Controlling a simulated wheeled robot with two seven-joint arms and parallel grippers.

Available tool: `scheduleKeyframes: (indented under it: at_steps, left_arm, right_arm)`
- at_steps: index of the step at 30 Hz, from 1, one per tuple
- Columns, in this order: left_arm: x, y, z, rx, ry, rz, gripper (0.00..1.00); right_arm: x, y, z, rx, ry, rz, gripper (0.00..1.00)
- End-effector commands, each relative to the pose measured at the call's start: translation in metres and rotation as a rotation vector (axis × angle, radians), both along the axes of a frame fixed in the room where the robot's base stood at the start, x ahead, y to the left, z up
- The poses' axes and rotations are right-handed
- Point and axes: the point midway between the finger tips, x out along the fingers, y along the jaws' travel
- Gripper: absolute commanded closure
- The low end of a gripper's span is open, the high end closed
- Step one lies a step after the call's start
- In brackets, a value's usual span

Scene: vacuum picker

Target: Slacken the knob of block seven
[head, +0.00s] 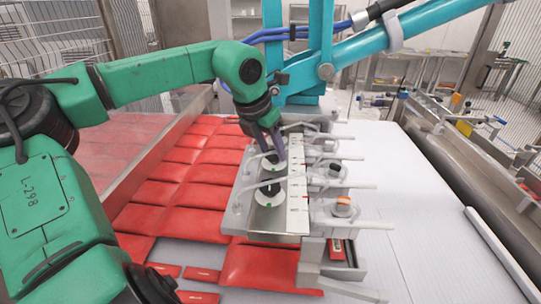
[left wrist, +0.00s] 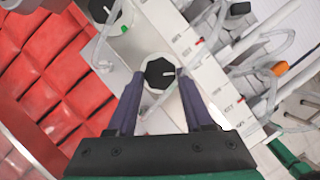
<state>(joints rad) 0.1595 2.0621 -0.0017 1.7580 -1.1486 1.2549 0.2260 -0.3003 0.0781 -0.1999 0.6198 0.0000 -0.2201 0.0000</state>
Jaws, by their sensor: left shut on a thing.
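A row of blocks with a pale, marked strip (head: 298,190) runs along the machine; I cannot read which block is seven. My left gripper (head: 275,152) points down over the far part of the row. In the left wrist view, its two purple-grey fingers (left wrist: 160,80) stand on either side of this knob and are shut on it. A nearer black knob (head: 269,189) on a white base stands free. My right gripper is not in view.
Clear hoses and an orange cap (head: 343,201) line the right side of the row. Red pouches (head: 180,200) lie to the left. A teal machine arm (head: 400,45) crosses above and behind. A white surface (head: 420,220) on the right is largely clear.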

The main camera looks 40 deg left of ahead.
Motion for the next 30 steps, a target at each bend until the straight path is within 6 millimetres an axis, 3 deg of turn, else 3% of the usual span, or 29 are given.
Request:
scheduleKeyframes:
  at_steps: [18, 30]
  left_arm:
    - [0.002, -0.006, -0.004, 0.003, -0.001, 0.584, 1.00]
    - [0.005, -0.009, 0.000, -0.001, 0.001, 0.933, 1.00]
  right_arm:
    - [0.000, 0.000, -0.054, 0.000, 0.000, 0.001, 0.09]
    - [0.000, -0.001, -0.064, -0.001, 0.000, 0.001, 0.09]
